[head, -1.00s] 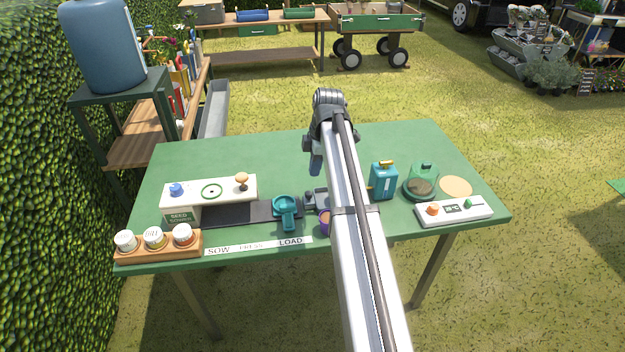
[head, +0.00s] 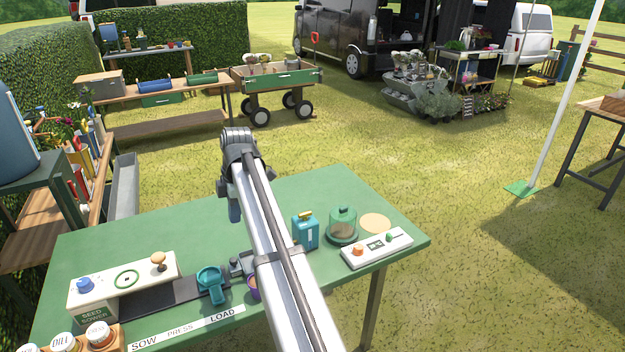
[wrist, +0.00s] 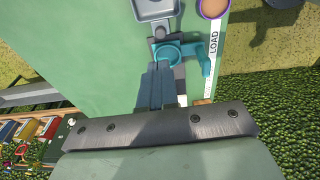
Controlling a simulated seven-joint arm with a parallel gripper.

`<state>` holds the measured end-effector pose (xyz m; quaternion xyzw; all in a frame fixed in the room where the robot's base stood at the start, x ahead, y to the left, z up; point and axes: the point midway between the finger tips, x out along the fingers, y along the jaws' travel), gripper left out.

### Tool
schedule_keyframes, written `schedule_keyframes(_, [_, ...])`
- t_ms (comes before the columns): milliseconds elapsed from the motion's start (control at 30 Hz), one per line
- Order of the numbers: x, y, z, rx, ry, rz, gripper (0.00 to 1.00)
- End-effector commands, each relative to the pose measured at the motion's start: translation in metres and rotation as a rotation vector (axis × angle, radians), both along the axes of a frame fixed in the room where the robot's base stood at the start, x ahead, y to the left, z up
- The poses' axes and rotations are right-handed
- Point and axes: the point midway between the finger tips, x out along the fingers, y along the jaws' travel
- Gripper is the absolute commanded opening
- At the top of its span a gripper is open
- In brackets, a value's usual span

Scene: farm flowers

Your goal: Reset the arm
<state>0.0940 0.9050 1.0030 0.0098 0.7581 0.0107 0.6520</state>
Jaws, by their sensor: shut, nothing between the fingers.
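My gripper (head: 234,211) hangs over the green table (head: 310,195) at the end of my raised arm, partly hidden by the arm in the head view. In the wrist view its blue-grey fingers (wrist: 160,88) are together with nothing between them. Beyond the fingertips in that view is a teal cup-shaped holder (wrist: 196,50), which also shows in the head view (head: 212,283) on the dark track. A grey square scoop or tray (wrist: 153,9) and a purple cup with brown filling (wrist: 213,8) are near it.
The white seed sower (head: 122,282) and jars with a DILL label (head: 64,343) are at the table's left. The table's back is clear.

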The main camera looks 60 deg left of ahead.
Motion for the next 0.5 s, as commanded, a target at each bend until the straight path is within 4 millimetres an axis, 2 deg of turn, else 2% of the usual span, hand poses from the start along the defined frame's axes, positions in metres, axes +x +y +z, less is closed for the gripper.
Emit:
schedule_keyframes(167, [0.001, 0.0, -0.001, 0.0, 0.0, -0.003, 0.0])
schedule_keyframes(267, [0.014, -0.005, -0.006, -0.004, -0.001, -0.03, 0.0])
schedule_keyframes(367, [0.045, -0.016, -0.02, -0.01, -0.002, -0.102, 0.0])
schedule_keyframes(500, [0.111, -0.043, -0.049, -0.025, -0.005, -0.266, 0.0])
